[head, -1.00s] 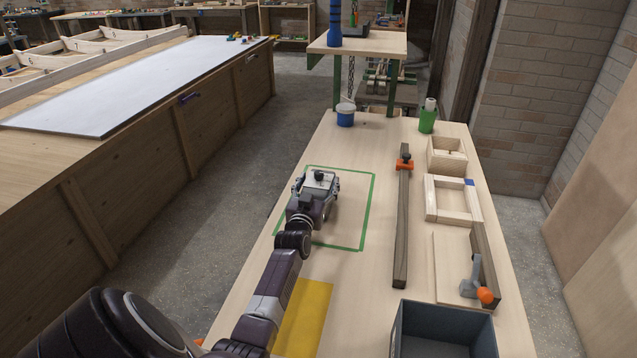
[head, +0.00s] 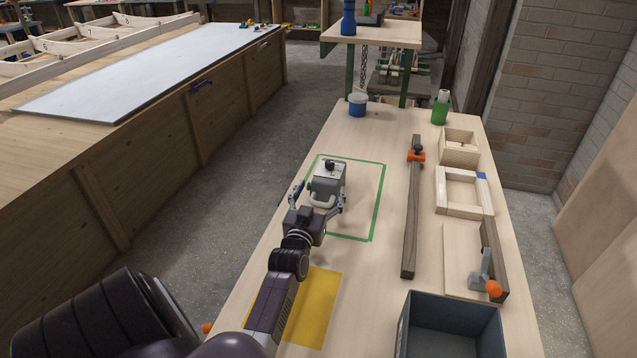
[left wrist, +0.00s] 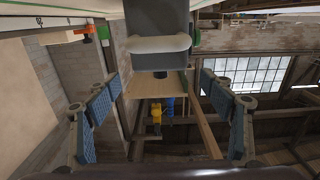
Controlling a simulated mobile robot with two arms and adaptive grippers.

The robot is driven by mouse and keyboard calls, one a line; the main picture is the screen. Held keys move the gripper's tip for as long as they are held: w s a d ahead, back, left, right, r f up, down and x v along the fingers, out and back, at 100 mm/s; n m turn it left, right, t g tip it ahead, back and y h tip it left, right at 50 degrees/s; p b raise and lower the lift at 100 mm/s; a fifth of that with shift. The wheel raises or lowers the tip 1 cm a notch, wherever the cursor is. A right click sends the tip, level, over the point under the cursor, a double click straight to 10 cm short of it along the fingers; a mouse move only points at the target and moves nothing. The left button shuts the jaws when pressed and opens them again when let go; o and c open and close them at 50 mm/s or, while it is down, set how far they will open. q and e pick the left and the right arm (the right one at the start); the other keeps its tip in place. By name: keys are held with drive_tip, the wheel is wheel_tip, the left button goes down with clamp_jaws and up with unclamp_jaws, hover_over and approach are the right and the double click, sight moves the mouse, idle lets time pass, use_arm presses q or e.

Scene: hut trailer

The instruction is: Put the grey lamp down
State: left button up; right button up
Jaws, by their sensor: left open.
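The grey lamp (head: 329,178), a boxy body with a dark knob on top and a pale handle, stands upright inside the green taped outline (head: 382,196) on the workbench. My left gripper (head: 319,199) is open on the near side of the lamp, its fingers spread to either side of the handle. In the left wrist view the lamp (left wrist: 160,18) shows at the top with its handle, beyond the open fingers (left wrist: 160,88), and nothing is between the pads. My right gripper is not in view.
A wooden bar with an orange clamp (head: 416,155) lies right of the outline. A blue-grey bin (head: 452,305), wooden frames (head: 466,190), a blue tub (head: 358,105) and a green bottle (head: 440,108) stand on the bench. A yellow patch (head: 318,307) lies nearer me.

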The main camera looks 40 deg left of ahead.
use_arm(q)
drive_tip(key=shift+v, duration=1.25)
